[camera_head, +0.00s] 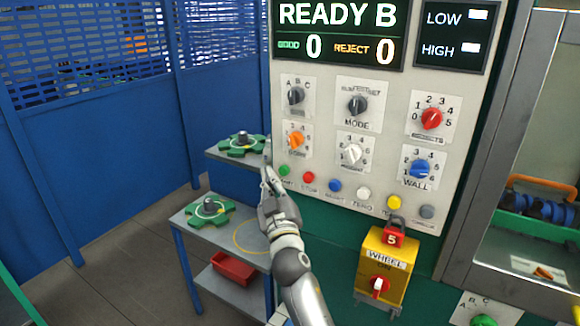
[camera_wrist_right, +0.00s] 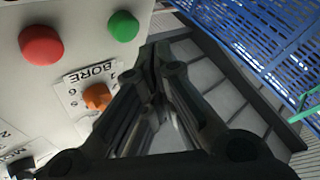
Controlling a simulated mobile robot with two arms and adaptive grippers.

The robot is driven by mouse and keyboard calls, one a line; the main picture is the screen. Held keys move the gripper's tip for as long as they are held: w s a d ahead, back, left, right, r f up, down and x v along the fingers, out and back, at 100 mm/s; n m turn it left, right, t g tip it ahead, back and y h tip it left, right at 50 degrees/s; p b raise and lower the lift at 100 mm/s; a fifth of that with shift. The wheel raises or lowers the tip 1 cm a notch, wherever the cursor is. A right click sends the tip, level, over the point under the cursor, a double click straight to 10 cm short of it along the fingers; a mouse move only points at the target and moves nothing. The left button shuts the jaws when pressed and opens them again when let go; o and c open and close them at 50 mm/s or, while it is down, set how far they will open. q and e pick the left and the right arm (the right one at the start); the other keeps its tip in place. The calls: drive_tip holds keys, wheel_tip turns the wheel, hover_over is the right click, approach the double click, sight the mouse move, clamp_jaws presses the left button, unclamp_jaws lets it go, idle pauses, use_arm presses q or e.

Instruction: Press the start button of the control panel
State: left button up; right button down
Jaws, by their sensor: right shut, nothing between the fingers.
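The control panel (camera_head: 395,125) is a light board with knobs, a row of small buttons below them, and a screen (camera_head: 338,35) reading READY B. The green button (camera_head: 284,170) is at the left end of the row, its label too small to read surely; it also shows in the right wrist view (camera_wrist_right: 123,26). A red button (camera_head: 308,177) is beside it. My left gripper is not in view.
An orange BORE knob (camera_wrist_right: 98,97) sits close to my right fingers. Two shelves (camera_head: 195,225) with green flanged parts stand left of the panel. A yellow WHEEL box (camera_head: 385,265) juts out at lower right. A blue fence (camera_head: 100,140) stands behind.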

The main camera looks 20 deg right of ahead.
sight(284, 171)
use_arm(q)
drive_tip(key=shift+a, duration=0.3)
use_arm(e)
drive_tip(key=shift+w+d+r, duration=0.1)
drive_tip(key=shift+w+d, duration=0.3)
drive_tip(key=shift+d, duration=0.1)
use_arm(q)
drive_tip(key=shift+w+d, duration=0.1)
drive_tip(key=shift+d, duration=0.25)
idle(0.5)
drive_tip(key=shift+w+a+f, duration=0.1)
use_arm(e)
drive_tip(key=shift+w+d, duration=0.25)
drive_tip(key=shift+d, duration=0.05)
